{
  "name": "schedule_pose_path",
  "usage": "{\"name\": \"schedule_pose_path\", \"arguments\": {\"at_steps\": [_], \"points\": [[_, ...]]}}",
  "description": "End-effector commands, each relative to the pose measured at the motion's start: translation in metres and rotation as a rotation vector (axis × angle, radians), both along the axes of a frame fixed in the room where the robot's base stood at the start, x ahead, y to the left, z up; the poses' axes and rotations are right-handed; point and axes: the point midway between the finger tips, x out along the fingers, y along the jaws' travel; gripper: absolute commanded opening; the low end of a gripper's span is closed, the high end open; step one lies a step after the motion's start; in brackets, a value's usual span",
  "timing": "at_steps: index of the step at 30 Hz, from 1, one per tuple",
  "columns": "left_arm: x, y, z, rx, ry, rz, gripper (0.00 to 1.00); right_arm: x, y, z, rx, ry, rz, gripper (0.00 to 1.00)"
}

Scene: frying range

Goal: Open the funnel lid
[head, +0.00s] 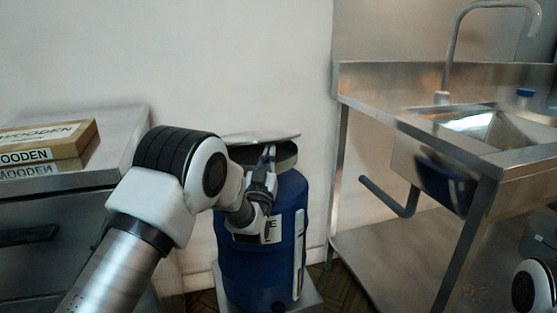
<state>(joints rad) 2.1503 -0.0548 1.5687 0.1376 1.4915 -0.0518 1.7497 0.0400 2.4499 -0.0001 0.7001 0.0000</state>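The funnel lid (262,136) is a thin grey disc above the funnel (287,157) on top of a blue drum (290,195). The lid is raised at a slight tilt, with a gap between it and the funnel's rim on the near side. My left gripper (267,160) is at the front of the funnel, its fingertips pointing up just under the lid's near edge. Whether they touch the lid is too small to tell, and so is the opening between the fingers. My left arm hides the left part of the drum. My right gripper is out of view.
A metal cabinet (120,133) with a wooden-labelled box (75,142) stands at the left. A steel sink table (365,88) with a tap (455,45) stands at the right. The wall is close behind the drum. Some bare floor lies right of the drum.

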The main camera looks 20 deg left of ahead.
Motion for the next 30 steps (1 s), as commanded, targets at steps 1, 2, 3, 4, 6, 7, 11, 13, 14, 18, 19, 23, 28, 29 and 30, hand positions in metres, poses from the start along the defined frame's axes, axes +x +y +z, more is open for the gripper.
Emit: {"name": "schedule_pose_path", "arguments": {"at_steps": [1,2,3,4,6,7,11,13,14,18,19,23,28,29,30], "points": [[0.001,0.001,0.011,0.000,-0.002,0.000,0.00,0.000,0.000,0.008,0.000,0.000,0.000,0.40],[0.002,0.001,0.015,0.000,-0.001,0.000,0.00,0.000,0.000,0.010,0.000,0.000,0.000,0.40],[0.002,0.002,0.019,0.000,-0.001,0.000,0.00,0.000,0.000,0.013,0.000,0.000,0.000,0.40],[0.003,0.002,0.023,0.000,-0.001,0.000,0.00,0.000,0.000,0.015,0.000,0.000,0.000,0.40],[0.004,0.003,0.031,0.000,-0.002,0.000,0.00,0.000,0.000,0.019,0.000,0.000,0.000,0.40],[0.005,0.003,0.034,0.000,-0.002,0.000,0.00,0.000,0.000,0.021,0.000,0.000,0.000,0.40],[0.006,0.004,0.037,0.000,-0.001,0.000,0.00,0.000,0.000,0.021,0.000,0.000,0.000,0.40],[0.006,0.004,0.036,0.000,-0.001,0.000,0.00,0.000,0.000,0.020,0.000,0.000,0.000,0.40],[0.006,0.004,0.036,0.000,-0.001,0.000,0.00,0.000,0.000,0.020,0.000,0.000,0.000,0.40],[0.006,0.004,0.036,0.000,-0.001,0.000,0.00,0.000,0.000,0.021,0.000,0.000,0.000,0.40],[0.006,0.004,0.038,0.000,-0.001,0.000,0.00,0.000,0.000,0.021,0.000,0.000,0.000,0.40],[0.010,0.007,0.050,0.000,-0.002,0.001,0.00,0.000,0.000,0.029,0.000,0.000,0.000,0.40],[0.016,0.012,0.069,-0.001,-0.002,0.002,0.00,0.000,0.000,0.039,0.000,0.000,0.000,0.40],[0.017,0.012,0.072,-0.001,-0.002,0.002,0.00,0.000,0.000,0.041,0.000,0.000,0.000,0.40],[0.019,0.013,0.077,0.000,-0.002,0.001,0.00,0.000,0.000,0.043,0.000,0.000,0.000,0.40]]}}
